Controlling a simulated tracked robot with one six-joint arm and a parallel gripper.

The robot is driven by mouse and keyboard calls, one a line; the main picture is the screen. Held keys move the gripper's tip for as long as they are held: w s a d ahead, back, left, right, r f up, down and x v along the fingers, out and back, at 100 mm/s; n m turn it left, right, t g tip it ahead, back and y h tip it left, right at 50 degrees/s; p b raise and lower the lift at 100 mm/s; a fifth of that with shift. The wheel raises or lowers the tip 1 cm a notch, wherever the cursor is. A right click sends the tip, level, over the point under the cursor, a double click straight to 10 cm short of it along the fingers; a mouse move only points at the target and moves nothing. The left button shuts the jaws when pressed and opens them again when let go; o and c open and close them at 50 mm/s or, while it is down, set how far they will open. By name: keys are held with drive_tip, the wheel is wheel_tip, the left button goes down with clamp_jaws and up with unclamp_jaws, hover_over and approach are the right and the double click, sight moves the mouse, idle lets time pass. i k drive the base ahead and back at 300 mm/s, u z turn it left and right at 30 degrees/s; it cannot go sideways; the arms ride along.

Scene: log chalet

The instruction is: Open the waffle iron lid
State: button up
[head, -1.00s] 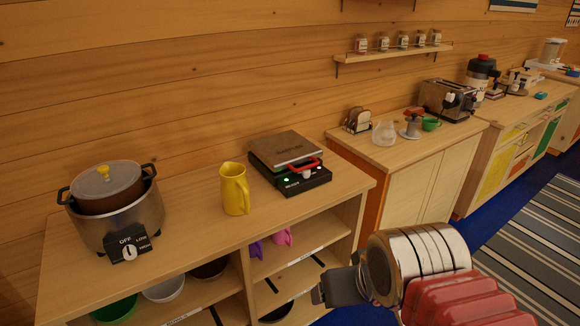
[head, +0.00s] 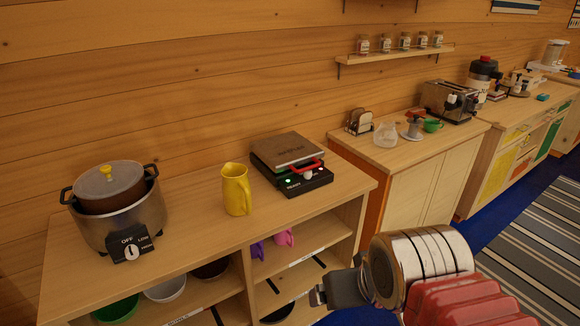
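The waffle iron (head: 302,182) stands on the wooden counter at the picture's middle, with a black base and small green and red lights on its front. Its grey-brown lid (head: 286,149) is down. A red handle (head: 306,167) sits at the lid's front edge. My gripper (head: 318,296) is at the lower middle, in front of the counter and well apart from the waffle iron. Its dark fingers show at an angle, and I cannot tell whether they are open or shut.
A yellow pitcher (head: 236,190) stands just left of the waffle iron. A slow cooker (head: 116,207) stands at the counter's left end. Open shelves below hold bowls and cups. A lower cabinet (head: 408,150) on the right carries a glass jug (head: 386,135) and a toaster (head: 447,101).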

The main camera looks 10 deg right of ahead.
sight(285, 151)
drive_tip(key=k, duration=0.65)
drive_tip(key=u, duration=0.45)
drive_tip(key=i, duration=1.35)
drive_tip(key=u, duration=0.3)
